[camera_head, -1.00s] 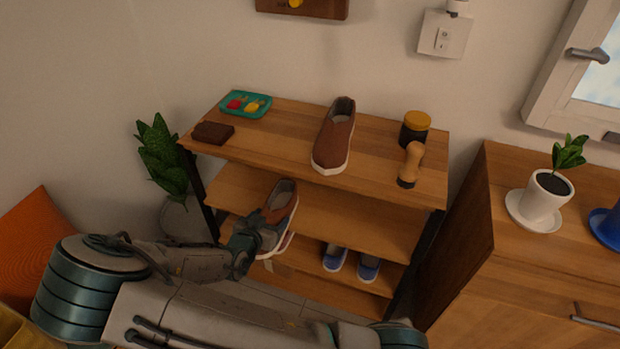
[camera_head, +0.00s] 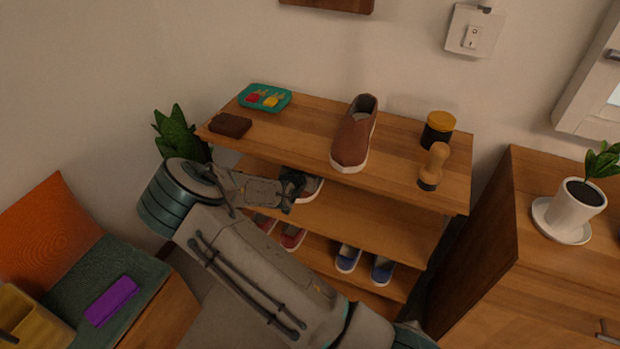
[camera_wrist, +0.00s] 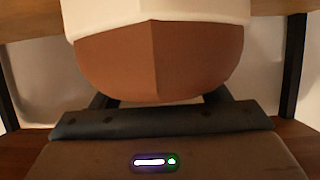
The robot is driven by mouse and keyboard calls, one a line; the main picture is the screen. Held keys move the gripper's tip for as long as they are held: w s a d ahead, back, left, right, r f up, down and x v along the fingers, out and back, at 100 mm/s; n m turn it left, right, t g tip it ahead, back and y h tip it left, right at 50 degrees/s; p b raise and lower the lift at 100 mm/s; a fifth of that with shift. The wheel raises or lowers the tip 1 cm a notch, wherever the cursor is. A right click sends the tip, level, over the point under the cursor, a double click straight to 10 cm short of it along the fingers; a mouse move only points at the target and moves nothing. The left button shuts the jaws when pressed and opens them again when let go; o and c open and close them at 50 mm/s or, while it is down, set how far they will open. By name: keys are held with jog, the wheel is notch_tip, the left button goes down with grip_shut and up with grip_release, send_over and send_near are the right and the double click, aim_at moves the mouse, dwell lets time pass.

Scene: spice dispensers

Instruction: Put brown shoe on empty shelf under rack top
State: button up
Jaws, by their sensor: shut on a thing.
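One brown shoe (camera_head: 355,138) with a white sole stands on the rack top (camera_head: 297,132). My gripper (camera_head: 292,184) is shut on a second brown shoe (camera_head: 310,188), at the left part of the shelf (camera_head: 365,219) just under the rack top. In the head view my gripper and the top board hide most of this held shoe. In the wrist view the held brown shoe (camera_wrist: 160,60) fills the upper middle, with its white sole at the top edge. I cannot tell whether the shoe touches the shelf.
Red shoes (camera_head: 291,236) and blue shoes (camera_head: 348,258) stand on the lower shelf. The rack top also holds a teal tray (camera_head: 284,104), a brown wallet-like block (camera_head: 230,125), a yellow-lidded jar (camera_head: 438,131) and a wooden-handled brush (camera_head: 433,167). The upper shelf's right part is clear.

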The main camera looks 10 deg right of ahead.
jog(key=shift+f, duration=1.7)
jog(key=shift+f+b, duration=0.2)
jog(key=shift+b, duration=0.25)
jog(key=o, duration=1.1)
jog(key=shift+o, duration=0.2)
jog(key=shift+r, duration=0.1)
